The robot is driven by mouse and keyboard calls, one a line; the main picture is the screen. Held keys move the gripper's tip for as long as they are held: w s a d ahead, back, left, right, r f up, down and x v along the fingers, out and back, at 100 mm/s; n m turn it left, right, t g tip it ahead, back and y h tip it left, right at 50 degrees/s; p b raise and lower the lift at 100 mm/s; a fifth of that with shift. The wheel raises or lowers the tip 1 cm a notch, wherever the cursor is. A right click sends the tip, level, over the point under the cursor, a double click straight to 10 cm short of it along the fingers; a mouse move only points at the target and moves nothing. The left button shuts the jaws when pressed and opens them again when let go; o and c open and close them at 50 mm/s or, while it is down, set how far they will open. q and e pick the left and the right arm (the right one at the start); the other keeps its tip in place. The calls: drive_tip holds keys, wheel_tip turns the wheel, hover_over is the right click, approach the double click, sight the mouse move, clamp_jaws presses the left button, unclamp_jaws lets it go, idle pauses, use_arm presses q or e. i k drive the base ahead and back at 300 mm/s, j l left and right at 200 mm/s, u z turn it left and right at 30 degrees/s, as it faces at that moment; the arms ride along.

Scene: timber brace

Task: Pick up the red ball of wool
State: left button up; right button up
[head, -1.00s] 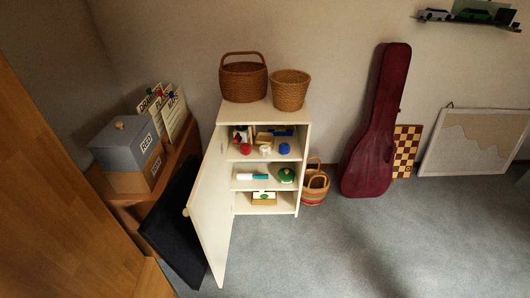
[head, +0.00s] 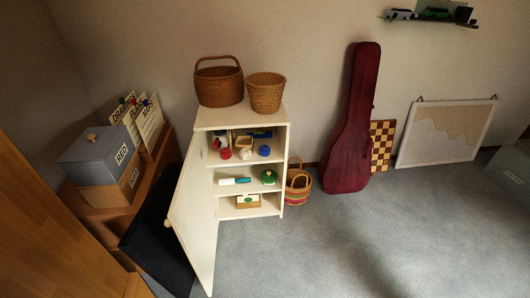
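A small red ball (head: 225,154) sits on the top shelf inside the open white cabinet (head: 249,189), at the left of that shelf's front. It looks like the ball of wool, but it is too small to see its texture. A white ball (head: 245,154) and a blue ball (head: 264,151) sit in a row to its right. Neither of my grippers shows in the head view.
The cabinet door (head: 196,215) stands open towards me on the left. Two wicker baskets (head: 219,86) (head: 266,93) stand on top. A striped basket (head: 298,186) and a dark red guitar case (head: 350,130) are to the right. Carpet (head: 330,245) in front is clear.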

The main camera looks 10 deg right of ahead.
sight(225, 153)
drive_tip(key=i+l+u, duration=0.1)
drive_tip(key=i+l, duration=0.25)
drive_tip(key=i+l+u, duration=0.1)
drive_tip(key=i+l, duration=0.25)
drive_tip(key=l, duration=0.2)
drive_tip(key=i+l, duration=0.3)
drive_tip(key=l, duration=0.15)
drive_tip(key=i+l+u, duration=0.15)
drive_tip(key=i+l, duration=0.2)
drive_tip(key=l, duration=0.15)
